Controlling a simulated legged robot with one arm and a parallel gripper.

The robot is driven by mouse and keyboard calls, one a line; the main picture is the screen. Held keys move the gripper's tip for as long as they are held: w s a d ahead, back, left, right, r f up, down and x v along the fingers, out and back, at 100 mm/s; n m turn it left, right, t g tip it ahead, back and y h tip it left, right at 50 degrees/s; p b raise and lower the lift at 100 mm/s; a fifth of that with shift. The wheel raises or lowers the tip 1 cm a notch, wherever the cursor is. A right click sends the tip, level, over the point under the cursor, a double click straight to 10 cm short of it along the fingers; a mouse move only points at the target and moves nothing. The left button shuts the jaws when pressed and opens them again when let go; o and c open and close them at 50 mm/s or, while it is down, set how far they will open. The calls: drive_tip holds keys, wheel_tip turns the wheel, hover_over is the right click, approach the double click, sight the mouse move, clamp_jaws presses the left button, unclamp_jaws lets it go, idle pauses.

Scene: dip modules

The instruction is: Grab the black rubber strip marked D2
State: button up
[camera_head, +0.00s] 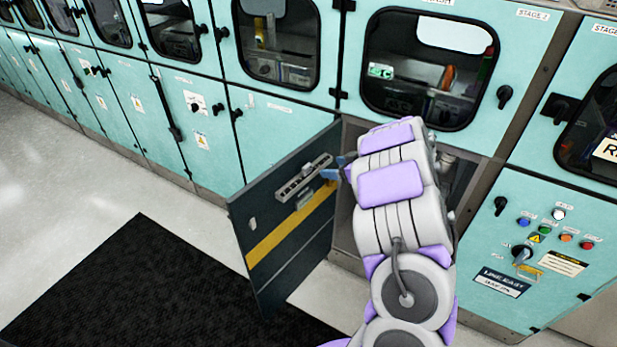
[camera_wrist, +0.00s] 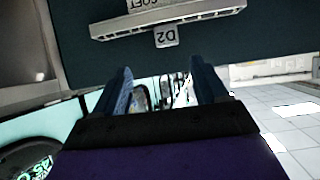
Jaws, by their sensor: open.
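A small grey tag marked D2 (camera_wrist: 166,37) appears upside down in the wrist view, on the dark inner face of an open cabinet door (camera_wrist: 260,45). It sits just below a pale grey slotted rail (camera_wrist: 170,17). I cannot clearly pick out a black rubber strip. The same door (camera_head: 275,215) and rail (camera_head: 304,178) show in the head view. My gripper (camera_wrist: 163,76) is open, its two blue fingers apart with nothing between them. The fingers point toward the door near the tag. In the head view my gripper (camera_head: 331,173) is small and partly hidden by my arm.
A yellow stripe (camera_head: 290,229) crosses the door. Teal cabinets (camera_head: 280,137) line the wall. A control panel (camera_head: 548,238) with several coloured buttons is on the right. A black mat (camera_head: 150,285) lies on the floor at left. My arm covers much of the cabinet opening.

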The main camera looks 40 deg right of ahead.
sight(309, 168)
drive_tip(key=b+x, duration=0.1)
drive_tip(key=x, duration=0.2)
drive_tip(key=b+x, duration=0.1)
drive_tip(key=x, duration=0.2)
drive_tip(key=b+x, duration=0.1)
drive_tip(key=x, duration=0.3)
drive_tip(key=shift+a, duration=0.25)
drive_tip(key=shift+s+a+r, duration=0.1)
drive_tip(key=shift+a+r, duration=0.05)
drive_tip(key=shift+a, duration=0.3)
drive_tip(key=c, duration=0.3)
drive_tip(key=shift+d, duration=0.3)
drive_tip(key=c, duration=0.6)
drive_tip(key=shift+c, duration=1.4)
drive_tip(key=shift+a, duration=0.1)
